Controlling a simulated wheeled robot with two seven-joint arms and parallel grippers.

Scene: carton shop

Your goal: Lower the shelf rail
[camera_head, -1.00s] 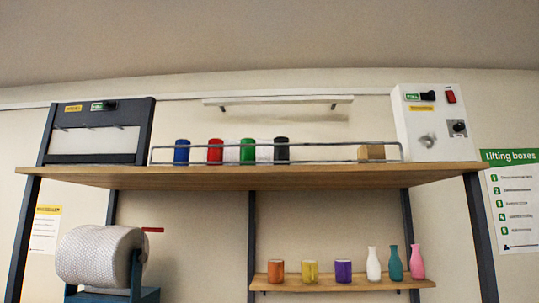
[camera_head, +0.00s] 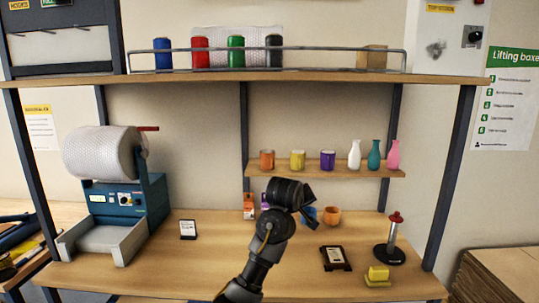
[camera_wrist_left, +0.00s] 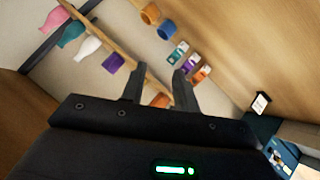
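The shelf rail (camera_head: 330,48) is a thin grey wire rail along the front of the upper shelf (camera_head: 300,77). It stands upright in front of a blue can (camera_head: 162,55), a red can (camera_head: 200,54), a green can (camera_head: 236,53), a black can (camera_head: 274,52) and a brown box (camera_head: 372,58). My left gripper (camera_head: 308,208) is well below the rail, over the table and in front of the lower shelf. In the left wrist view its two fingers (camera_wrist_left: 158,76) are apart with nothing between them. My right gripper is not in view.
The lower shelf (camera_head: 340,170) holds cups and vases. On the table (camera_head: 210,262) are a bubble-wrap roll machine (camera_head: 150,195), small boxes, cups, a dark framed card (camera_head: 335,258), a red-topped stand (camera_head: 392,240) and a yellow block (camera_head: 377,275). The space before the rail is clear.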

